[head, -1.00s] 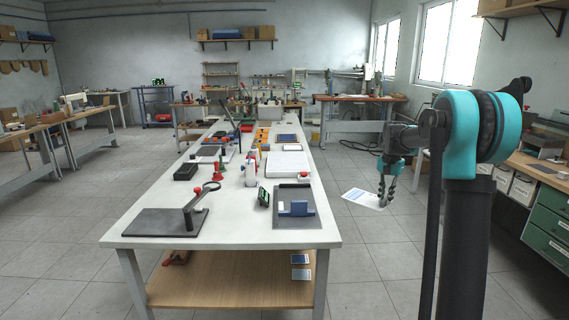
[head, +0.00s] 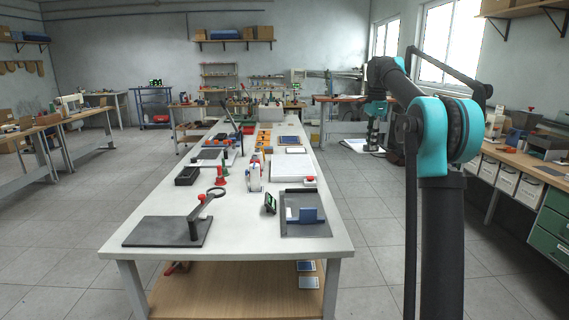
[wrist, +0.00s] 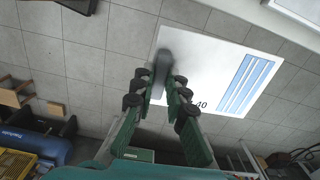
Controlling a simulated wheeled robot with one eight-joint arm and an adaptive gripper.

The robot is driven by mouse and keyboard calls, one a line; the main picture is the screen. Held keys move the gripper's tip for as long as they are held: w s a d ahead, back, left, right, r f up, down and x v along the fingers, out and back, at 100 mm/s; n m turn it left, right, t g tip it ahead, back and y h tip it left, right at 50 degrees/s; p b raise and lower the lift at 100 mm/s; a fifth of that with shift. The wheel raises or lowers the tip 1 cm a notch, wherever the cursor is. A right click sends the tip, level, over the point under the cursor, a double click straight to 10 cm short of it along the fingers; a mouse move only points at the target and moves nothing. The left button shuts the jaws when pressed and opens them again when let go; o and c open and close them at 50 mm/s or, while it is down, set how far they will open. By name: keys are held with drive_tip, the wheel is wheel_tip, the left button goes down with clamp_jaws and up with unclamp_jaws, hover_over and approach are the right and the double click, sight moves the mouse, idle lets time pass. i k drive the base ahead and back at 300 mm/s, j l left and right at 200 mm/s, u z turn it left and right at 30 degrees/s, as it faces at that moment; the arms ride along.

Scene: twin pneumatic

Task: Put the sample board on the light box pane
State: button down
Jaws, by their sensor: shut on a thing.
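The sample board is a white sheet with blue stripes and black print, with a dark upright grip on it (wrist: 216,75). My gripper (wrist: 163,90) is shut on that grip in the wrist view. In the head view the board (head: 359,146) shows as a small pale sliver, and my gripper (head: 373,147) is beside it, right of the long table and above floor level. A flat white slab (head: 290,168), perhaps the light box, lies on the table's right side; I cannot tell for sure.
The long white table (head: 160,205) carries a magnifier stand (head: 195,215), a grey tray with a blue block (head: 307,214), a white-and-red device (head: 254,172) and several small items. Floor is open right of the table. A workbench with drawers (head: 555,212) stands at the far right.

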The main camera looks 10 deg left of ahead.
sight(293, 167)
drive_tip(key=i+j, duration=0.15)
drive_tip(key=j, duration=0.25)
drive_tip(key=i+j, duration=0.2)
drive_tip(key=j, duration=0.15)
drive_tip(key=i+j, duration=0.15)
drive_tip(key=j, duration=0.25)
drive_tip(key=i+j, duration=0.15)
drive_tip(key=j, duration=0.2)
